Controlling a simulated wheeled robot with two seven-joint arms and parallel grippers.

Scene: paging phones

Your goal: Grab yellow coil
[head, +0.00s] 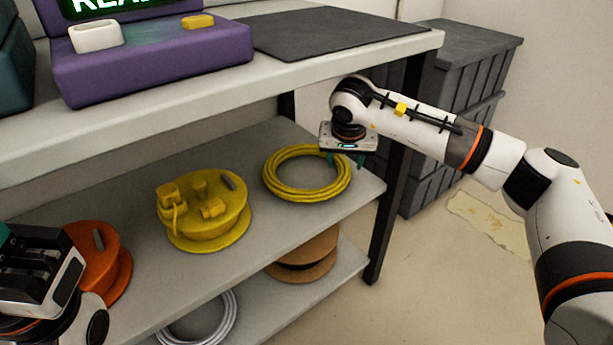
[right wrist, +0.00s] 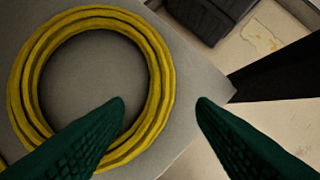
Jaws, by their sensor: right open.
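The yellow coil (head: 273,184) lies flat on the middle shelf near its right end. It is a ring of several cable turns, and it also shows in the right wrist view (right wrist: 22,92). My right gripper (head: 344,160) is above the coil's right rim, with its green fingers pointing down. In the right wrist view, its open fingers (right wrist: 160,102) are apart and empty. The left finger overlaps the inside of the ring, and the right finger is outside it over the shelf. My left gripper (head: 40,262) is at the lower left; its fingertips are not clear.
A yellow reel (head: 205,228) and an orange reel (head: 103,265) stand on the same shelf (head: 150,295). The worktop (head: 300,68) is above, with a dark table leg (head: 385,225) at right. A brown reel (head: 310,262) and white coil (head: 228,318) lie below.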

